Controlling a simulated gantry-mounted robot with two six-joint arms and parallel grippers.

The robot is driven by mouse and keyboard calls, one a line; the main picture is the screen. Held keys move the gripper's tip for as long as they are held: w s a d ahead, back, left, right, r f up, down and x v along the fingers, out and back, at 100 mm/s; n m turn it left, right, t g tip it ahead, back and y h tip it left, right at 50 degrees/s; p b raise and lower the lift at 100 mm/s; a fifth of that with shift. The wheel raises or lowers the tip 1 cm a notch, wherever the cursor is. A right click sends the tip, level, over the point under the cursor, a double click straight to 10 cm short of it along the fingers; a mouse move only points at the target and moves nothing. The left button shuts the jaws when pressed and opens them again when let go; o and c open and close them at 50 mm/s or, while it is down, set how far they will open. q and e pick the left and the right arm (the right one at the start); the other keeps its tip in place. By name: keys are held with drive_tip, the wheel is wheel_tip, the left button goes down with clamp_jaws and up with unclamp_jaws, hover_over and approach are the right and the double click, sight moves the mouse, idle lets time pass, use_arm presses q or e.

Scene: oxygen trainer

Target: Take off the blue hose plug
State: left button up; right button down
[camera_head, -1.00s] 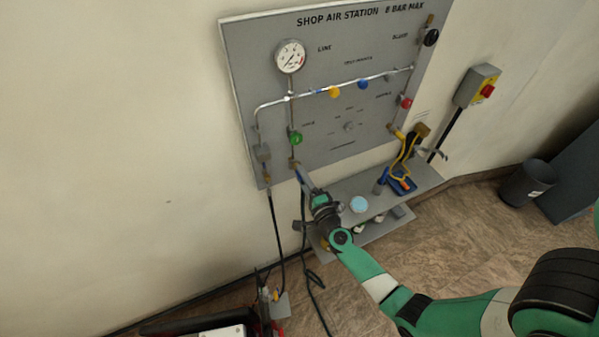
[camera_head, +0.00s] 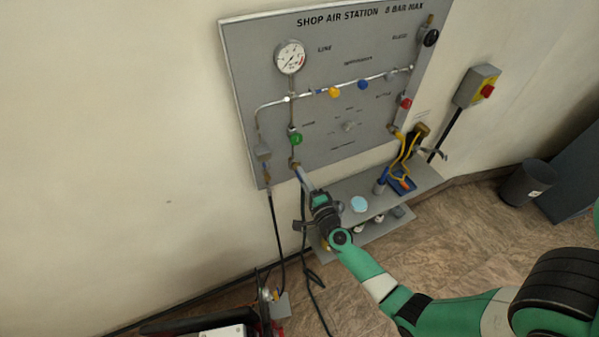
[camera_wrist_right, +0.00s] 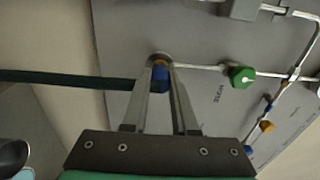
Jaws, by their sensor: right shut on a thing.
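The right gripper is shut on the plug. In the head view my right gripper (camera_head: 299,170) reaches the brass fitting below the green knob (camera_head: 295,139), where the fingers largely hide the plug. A dark hose (camera_wrist_right: 65,78) runs in from the left to the plug area in the right wrist view. My left gripper is not in view.
The grey panel (camera_head: 340,60) carries a gauge (camera_head: 290,57), pipes and coloured knobs. A shelf (camera_head: 340,188) below holds a pale blue disc (camera_head: 359,204) and a blue tray (camera_head: 401,183). A black hose (camera_head: 277,240) hangs left of my gripper.

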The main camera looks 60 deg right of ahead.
drive_tip(key=v, duration=0.5)
drive_tip(key=shift+s+p, duration=0.1)
drive_tip(key=shift+p, duration=0.3)
idle(0.4)
idle(0.5)
